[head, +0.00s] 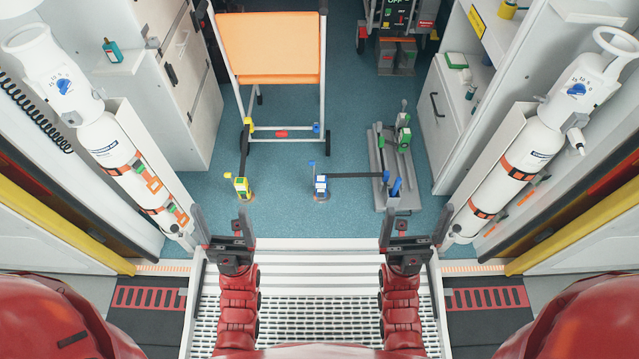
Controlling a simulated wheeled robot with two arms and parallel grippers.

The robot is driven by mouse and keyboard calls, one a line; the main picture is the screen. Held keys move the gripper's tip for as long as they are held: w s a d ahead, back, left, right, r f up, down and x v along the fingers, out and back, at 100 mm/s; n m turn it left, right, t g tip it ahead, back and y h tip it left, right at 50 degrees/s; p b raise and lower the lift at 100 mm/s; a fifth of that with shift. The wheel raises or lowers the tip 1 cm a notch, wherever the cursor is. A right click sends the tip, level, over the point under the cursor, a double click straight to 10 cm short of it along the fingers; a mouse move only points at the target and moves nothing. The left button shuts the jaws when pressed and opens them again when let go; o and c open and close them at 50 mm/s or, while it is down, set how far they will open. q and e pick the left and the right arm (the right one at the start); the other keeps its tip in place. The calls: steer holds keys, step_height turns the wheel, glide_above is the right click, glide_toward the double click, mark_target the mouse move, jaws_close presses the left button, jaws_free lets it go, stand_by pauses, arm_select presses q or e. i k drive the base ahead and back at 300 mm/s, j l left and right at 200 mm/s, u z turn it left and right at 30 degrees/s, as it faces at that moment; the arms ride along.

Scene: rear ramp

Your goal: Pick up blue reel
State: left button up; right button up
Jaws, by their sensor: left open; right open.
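The blue reel (321,187) is a small blue and white block on the teal floor, near the middle of the view. A dark strap runs from it to the right, toward a grey floor rail. My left gripper (222,222) is open and empty above the ramp's top edge, to the left of the reel and nearer to me. My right gripper (416,222) is open and empty, to the right of the reel and nearer to me. Neither gripper touches the reel. A similar yellow and green reel (242,188) stands to its left, with a dark strap running away from me.
An orange-backed wheeled chair (271,50) stands behind the reels. The grey floor rail (398,172) with green and blue fittings lies at right. White oxygen cylinders flank both sides (118,150), (518,155). The ramp (318,318) lies in front; floor between the reels is clear.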

mark_target(321, 185)
steer(key=i+j+z, duration=0.3)
steer(key=i+j, duration=0.25)
steer(key=i+j+z, duration=0.3)
steer(key=i+j, duration=0.35)
steer(key=j, duration=0.1)
